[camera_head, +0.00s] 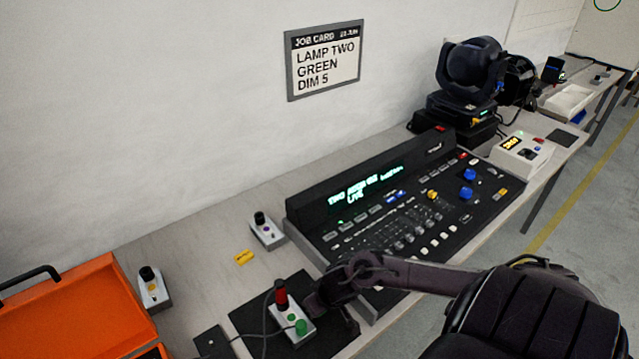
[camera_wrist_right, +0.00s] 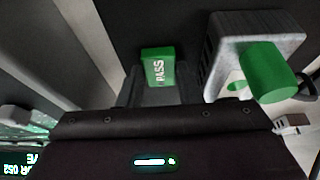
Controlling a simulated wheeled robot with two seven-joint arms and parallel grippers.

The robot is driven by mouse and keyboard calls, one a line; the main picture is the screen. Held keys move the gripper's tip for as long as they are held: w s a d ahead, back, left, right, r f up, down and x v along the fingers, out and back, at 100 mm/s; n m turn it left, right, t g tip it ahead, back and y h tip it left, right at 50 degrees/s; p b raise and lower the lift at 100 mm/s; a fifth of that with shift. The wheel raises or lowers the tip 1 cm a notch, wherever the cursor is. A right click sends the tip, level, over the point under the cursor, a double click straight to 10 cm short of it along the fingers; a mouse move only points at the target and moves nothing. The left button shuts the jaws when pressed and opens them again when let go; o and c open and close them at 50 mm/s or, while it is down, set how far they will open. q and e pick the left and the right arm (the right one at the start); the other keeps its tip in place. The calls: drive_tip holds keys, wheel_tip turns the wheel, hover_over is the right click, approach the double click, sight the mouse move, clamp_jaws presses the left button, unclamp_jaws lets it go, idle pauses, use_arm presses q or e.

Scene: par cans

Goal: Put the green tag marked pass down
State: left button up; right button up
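The green tag marked PASS (camera_wrist_right: 157,68) stands out from the dark fingertips of my right gripper (camera_wrist_right: 152,92) in the right wrist view. The gripper looks shut on it. In the head view, my right gripper (camera_head: 322,298) is low over the black mat (camera_head: 250,318), just right of a grey box (camera_head: 282,318) with a red knob and a green button. The tag is hidden there. The box's green button (camera_wrist_right: 268,72) shows close to the right of the tag in the wrist view. A gap below the tag cannot be judged. My left gripper is not in view.
The lighting console (camera_head: 400,210) stands right of the gripper. Small switch boxes (camera_head: 266,232) (camera_head: 153,288) and a yellow tag (camera_head: 243,257) lie behind and left. An orange case (camera_head: 75,310) is at the left. A job card (camera_head: 325,62) reads LAMP TWO GREEN DIM 5.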

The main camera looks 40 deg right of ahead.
drive_tip(key=o, duration=0.4)
drive_tip(key=p+v, duration=0.3)
drive_tip(key=v, duration=0.9)
drive_tip(key=shift+r, duration=0.15)
